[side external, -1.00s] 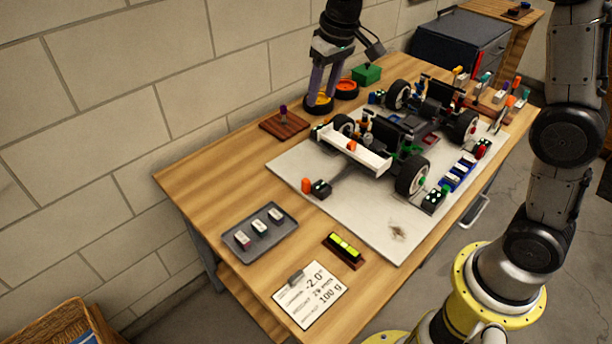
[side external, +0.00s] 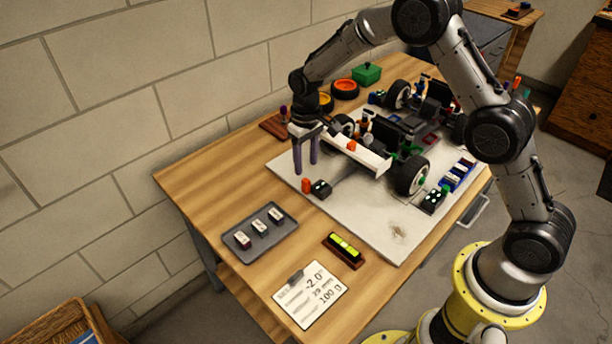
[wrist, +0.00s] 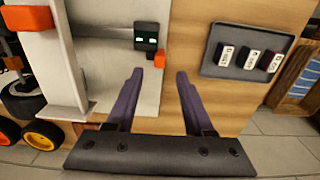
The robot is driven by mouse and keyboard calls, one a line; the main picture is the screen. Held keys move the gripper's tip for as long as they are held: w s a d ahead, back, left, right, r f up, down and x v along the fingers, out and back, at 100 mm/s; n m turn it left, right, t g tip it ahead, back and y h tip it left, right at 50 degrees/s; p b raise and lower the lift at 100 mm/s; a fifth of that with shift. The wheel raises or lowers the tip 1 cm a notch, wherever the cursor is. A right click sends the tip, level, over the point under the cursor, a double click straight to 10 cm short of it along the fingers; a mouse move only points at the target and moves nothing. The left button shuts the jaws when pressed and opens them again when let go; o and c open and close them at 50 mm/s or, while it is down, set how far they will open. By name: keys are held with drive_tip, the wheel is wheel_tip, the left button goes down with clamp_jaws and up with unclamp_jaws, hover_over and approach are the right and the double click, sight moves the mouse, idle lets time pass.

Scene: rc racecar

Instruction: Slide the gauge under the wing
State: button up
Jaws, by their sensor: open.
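The white wing (side external: 358,155) spans the near end of the racecar, with an orange piece on it; it also shows at the left of the wrist view (wrist: 62,60). My gripper (side external: 306,168) is open and empty, fingers down, left of the wing above the board's edge. In the wrist view my gripper (wrist: 160,73) has nothing between its fingers.
A yellow-green level (side external: 344,246) and a card reading -2.0°, 29 mm, 100 g (side external: 310,294) lie nearer. Bare wood lies between board and tray.

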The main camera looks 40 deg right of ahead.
sight(306, 180)
wheel_tip(306, 180, down, 6)
drive_tip(key=shift+r, duration=0.15)
idle(0.3)
clamp_jaws()
idle(1.3)
